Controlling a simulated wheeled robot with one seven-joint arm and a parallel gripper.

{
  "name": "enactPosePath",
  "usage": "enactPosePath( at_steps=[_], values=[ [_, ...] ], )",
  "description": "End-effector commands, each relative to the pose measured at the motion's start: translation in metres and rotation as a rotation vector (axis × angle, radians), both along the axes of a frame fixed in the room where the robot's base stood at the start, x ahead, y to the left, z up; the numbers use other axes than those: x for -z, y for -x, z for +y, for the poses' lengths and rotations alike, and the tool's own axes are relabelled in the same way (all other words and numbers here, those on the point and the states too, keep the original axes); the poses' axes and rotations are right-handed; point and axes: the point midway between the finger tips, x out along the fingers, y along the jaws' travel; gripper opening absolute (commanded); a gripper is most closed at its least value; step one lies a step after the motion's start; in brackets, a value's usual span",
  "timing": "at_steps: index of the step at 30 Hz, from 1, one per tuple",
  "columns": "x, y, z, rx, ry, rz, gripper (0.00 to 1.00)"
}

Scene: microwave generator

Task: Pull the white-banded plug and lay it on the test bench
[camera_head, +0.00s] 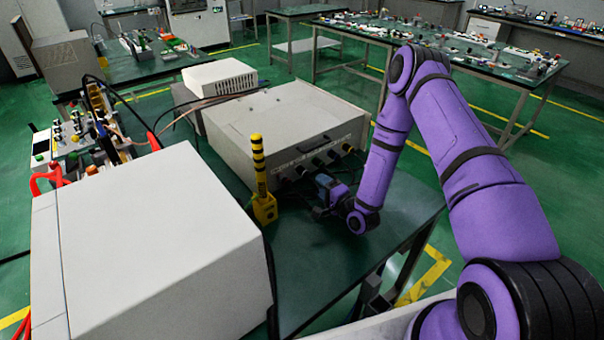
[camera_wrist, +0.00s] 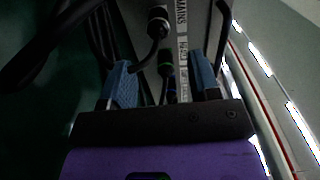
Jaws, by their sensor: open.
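My gripper (camera_head: 322,187) is low at the front panel of the large beige generator (camera_head: 285,125). In the wrist view its two blue fingers (camera_wrist: 160,62) are apart. Between them is a dark plug with a green band (camera_wrist: 165,68), and a bluish one (camera_wrist: 172,98) shows just behind it; I see no grip on either. Farther up the panel is a dark plug with a pale ring (camera_wrist: 157,20); the dim picture does not show surely whether that ring is the white band. The test bench (camera_head: 335,260) has a dark green top, bare in front of the generator.
A yellow and black striped post (camera_head: 260,180) stands left of my gripper. A large white box (camera_head: 150,240) fills the near left. Dark cables (camera_wrist: 50,45) hang near the fingers. A smaller white box (camera_head: 220,77) is behind the generator. The bench's right edge is close to my arm.

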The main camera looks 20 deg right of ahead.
Motion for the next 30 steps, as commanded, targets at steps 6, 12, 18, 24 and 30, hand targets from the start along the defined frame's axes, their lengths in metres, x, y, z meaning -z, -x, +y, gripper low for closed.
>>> enactPosePath(
  at_steps=[6, 12, 18, 24, 30],
  values=[
    [0.003, 0.002, 0.000, 0.003, -0.020, -0.005, 0.56],
    [0.003, 0.002, 0.000, 0.003, -0.019, -0.004, 0.56],
    [0.003, -0.004, 0.003, 0.003, -0.018, -0.004, 0.56],
    [0.003, -0.023, 0.011, 0.001, -0.018, -0.006, 0.56],
    [0.003, -0.047, 0.021, 0.001, -0.018, -0.006, 0.56]
  ],
)
